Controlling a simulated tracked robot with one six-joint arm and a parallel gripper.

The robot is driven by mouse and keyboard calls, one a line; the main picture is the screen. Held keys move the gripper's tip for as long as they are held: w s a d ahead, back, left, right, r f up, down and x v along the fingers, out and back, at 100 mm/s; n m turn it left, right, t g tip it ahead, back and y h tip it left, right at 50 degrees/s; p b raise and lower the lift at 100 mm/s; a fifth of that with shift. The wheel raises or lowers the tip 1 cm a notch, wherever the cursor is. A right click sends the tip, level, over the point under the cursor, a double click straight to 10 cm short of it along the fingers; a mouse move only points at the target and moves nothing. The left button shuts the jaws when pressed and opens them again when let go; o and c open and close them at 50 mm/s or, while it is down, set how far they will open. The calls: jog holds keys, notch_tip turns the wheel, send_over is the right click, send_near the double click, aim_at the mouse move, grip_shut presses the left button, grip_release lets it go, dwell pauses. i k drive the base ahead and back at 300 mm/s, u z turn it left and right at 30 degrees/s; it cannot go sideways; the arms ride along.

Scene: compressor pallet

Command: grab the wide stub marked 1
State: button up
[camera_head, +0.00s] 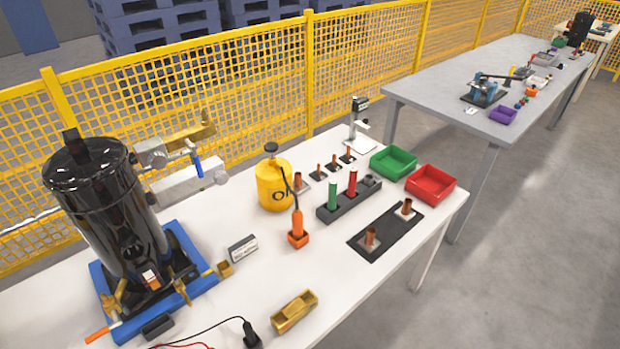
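Several copper stubs stand upright on the white table. Two wider ones stand on a dark mat (385,232): the nearer stub (370,239) and the farther stub (407,207). Another fairly wide stub (298,182) stands behind the orange-handled tool, beside the yellow container. Thinner stubs (318,171), (333,162) and (348,156) stand on small dark plates in a row behind the rack. No number is readable on any stub, so I cannot tell which is marked 1. My gripper is not in view.
The yellow container (273,188), orange-handled tool (298,235) and dark rack (348,200) with green and red cylinders stand near the stubs. Green (393,162) and red (430,183) bins sit at right. A black compressor tank (105,205) fills the left; yellow fence (245,85) runs behind.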

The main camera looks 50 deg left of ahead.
aim_at(298, 185)
jog(key=i, duration=2.4)
jog(key=u, duration=2.9)
